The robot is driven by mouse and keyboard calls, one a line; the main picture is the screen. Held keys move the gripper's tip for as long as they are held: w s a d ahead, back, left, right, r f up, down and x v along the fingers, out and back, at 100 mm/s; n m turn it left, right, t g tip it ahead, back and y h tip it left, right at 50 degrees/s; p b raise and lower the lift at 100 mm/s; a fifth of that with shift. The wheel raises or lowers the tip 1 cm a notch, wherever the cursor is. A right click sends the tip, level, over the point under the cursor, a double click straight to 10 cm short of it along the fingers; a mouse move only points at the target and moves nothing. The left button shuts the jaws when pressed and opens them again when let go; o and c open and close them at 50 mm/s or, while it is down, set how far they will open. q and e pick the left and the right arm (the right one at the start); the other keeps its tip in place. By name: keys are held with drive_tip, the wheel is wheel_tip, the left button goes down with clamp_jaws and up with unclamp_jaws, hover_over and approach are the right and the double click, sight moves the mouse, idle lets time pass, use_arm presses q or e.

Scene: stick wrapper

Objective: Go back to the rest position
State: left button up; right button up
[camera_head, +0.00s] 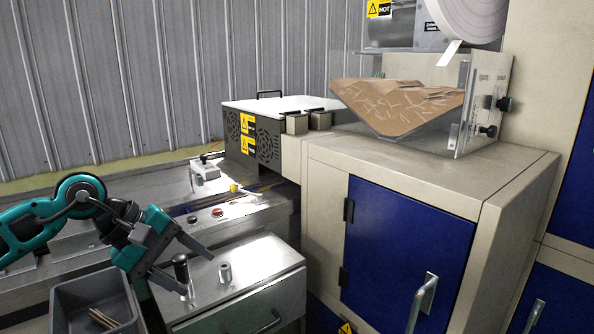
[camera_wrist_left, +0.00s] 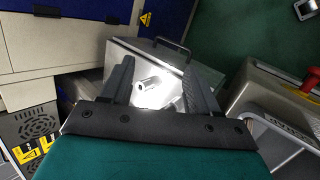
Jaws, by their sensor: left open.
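My left gripper (camera_head: 200,268) comes in from the left in the head view, above the metal drawer cabinet (camera_head: 262,262). Its two fingers are spread with nothing held between them. In the left wrist view the open fingers (camera_wrist_left: 158,62) frame a short silver cylinder (camera_wrist_left: 148,86) on the cabinet top. The silver cylinder (camera_head: 225,272) shows just right of the fingers in the head view. A dark-topped upright post (camera_head: 181,266) shows beside the fingers; whether it touches them I cannot tell. My right gripper is in neither view.
A grey bin (camera_head: 62,300) with a few thin sticks (camera_head: 103,318) stands below my left arm. A red button (camera_head: 217,212) and a yellow knob (camera_head: 234,188) are on the metal bench behind. The beige machine with a blue door (camera_head: 405,245) blocks the right.

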use_arm(q)
drive_tip(key=s+d+n+t+h, duration=0.1)
drive_tip(key=s+d+n+h, duration=0.1)
drive_tip(key=d+n+h, duration=0.45)
drive_tip(key=s+d+n+t+h, duration=0.1)
drive_tip(key=s+d+n+h, duration=0.25)
drive_tip(key=d+n, duration=0.5)
drive_tip(key=a+f+n+t+y, duration=0.35)
drive_tip(key=f+n+t, duration=0.25)
drive_tip(key=n, duration=0.9)
drive_tip(key=a+f+n+t+y, duration=0.3)
drive_tip(key=f+n+t+y, duration=0.3)
drive_tip(key=n, duration=0.9)
drive_tip(key=s+a+f+n+g+y, duration=0.2)
drive_tip(key=s+a+f+n+g, duration=0.1)
drive_tip(key=s+f+n, duration=0.3)
drive_tip(key=s+a+f+n+g+y, duration=0.3)
drive_tip(key=s+f+n, duration=0.4)
drive_tip(key=f+n, duration=0.3)
drive_tip(key=shift+f+g+p, duration=0.3)
drive_tip(key=shift+f+p, duration=0.05)
drive_tip(key=shift+f, duration=0.4)
drive_tip(key=shift+y, duration=0.25)
drive_tip(key=shift+c, duration=0.4)
